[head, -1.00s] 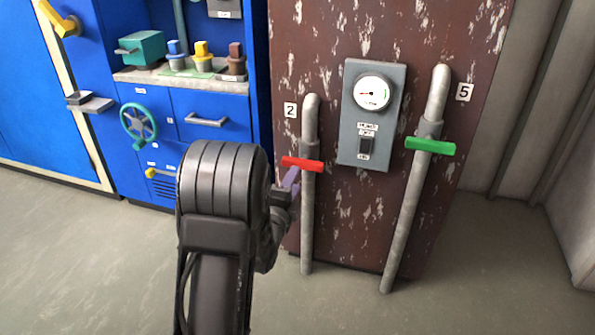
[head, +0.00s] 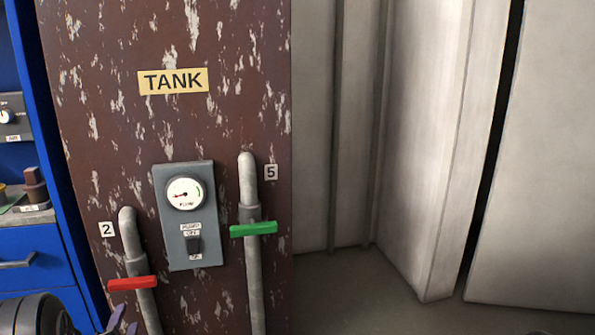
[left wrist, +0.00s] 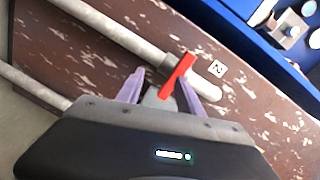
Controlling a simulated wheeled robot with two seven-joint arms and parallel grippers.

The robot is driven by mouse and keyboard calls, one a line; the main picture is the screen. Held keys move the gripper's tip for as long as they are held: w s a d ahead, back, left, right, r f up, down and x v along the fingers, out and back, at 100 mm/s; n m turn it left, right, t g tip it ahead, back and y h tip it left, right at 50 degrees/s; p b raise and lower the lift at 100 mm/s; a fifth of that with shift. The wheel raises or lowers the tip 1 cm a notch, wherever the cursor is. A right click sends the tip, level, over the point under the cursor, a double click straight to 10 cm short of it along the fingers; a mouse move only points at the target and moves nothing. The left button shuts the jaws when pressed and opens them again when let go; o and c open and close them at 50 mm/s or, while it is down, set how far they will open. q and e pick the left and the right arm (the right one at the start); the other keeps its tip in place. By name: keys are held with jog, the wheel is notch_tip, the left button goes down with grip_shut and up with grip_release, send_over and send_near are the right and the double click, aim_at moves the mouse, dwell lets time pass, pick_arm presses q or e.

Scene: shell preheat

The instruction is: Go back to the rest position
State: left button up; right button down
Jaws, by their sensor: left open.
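My left gripper (head: 120,320) shows at the bottom left of the head view, partly cut off by the frame edge. Its purple fingers are apart, close to the red valve handle (head: 132,283) on pipe 2 (head: 129,235). In the left wrist view, the fingers of my left gripper (left wrist: 168,88) are spread, with the red handle (left wrist: 178,75) between them in the picture. I cannot tell whether they touch it. My right gripper is not in view.
A rusty brown tank (head: 110,130) carries a grey gauge panel (head: 185,235) and pipe 5 (head: 254,290) with a green handle (head: 253,229). A blue cabinet (head: 45,270) stands at left. Grey walls (head: 420,120) rise at right above a clear floor strip (head: 350,290).

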pick_arm(q)
jog(key=s+d+f+n+g+h, duration=0.2)
jog(key=s+d+f+n+g, duration=0.15)
jog(key=d+f, duration=0.55)
jog(key=s+d+f+n+g+h, duration=0.25)
jog(key=d+f+n, duration=0.3)
jog(key=f, duration=0.55)
jog(key=s+d+f+n+g+h, duration=0.2)
jog(key=s+d+f+g+h, duration=0.3)
jog(key=s+d, duration=0.55)
jog(key=s+d+f+n+g, duration=0.2)
jog(key=s+d+f+g, duration=0.1)
jog(key=s+d+f, duration=0.55)
jog(key=s+d+r+p, duration=0.1)
jog(key=d+r+p, duration=0.1)
jog(key=r+p, duration=1.5)
jog(key=s+d+r+m+p, duration=0.1)
jog(key=d+r+p, duration=0.1)
jog(key=r+p, duration=1.5)
jog(key=shift+s+d+r+g+h, duration=0.15)
jog(key=shift+s+r+g+h, duration=0.2)
jog(key=shift+r, duration=0.6)
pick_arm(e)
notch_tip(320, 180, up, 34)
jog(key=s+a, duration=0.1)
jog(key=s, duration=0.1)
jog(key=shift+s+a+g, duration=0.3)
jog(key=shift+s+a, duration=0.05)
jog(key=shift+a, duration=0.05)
